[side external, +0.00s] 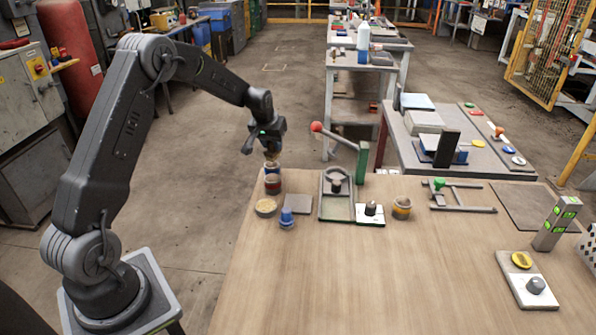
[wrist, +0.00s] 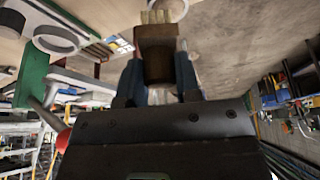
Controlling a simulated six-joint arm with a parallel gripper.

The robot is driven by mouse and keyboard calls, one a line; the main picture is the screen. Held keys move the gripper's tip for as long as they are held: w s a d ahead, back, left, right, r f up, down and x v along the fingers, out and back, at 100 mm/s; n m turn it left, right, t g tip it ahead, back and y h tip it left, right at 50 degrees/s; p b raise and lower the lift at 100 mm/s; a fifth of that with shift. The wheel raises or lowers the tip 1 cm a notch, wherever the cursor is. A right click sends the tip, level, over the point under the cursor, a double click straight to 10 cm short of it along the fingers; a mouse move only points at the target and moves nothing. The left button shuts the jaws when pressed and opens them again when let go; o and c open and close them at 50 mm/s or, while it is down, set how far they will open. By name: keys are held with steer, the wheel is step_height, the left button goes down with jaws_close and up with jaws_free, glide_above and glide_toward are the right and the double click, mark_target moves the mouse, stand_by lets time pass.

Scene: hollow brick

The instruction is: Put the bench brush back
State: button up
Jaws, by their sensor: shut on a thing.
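My gripper (side external: 267,142) is at the back left corner of the wooden bench, pointing down. In the wrist view my gripper (wrist: 158,75) is shut on a brown block-like piece with pale bristles at its far end, which looks like the bench brush (wrist: 156,48). In the side view the brush (side external: 271,156) is small and partly covered by the fingers. Just below it is a small blue-and-pale round item (side external: 272,169), with a dark red round container (side external: 273,185) beneath. I cannot tell whether the brush touches either.
A tan round dish (side external: 265,208), a blue knob-like piece (side external: 287,218) and a grey plate (side external: 297,203) lie close by. A lever with a red ball (side external: 317,127) on a green post (side external: 362,160) rises to the right. The bench's front middle (side external: 380,285) is clear.

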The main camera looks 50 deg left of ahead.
steer(key=w+d+f, duration=0.4)
steer(key=w+d, duration=0.1)
steer(key=shift+w+d+f, duration=0.1)
steer(key=shift+w+f, duration=0.25)
steer(key=shift+f, duration=1.9)
steer(key=shift+f, duration=0.15)
steer(key=o, duration=1)
steer(key=shift+c, duration=0.2)
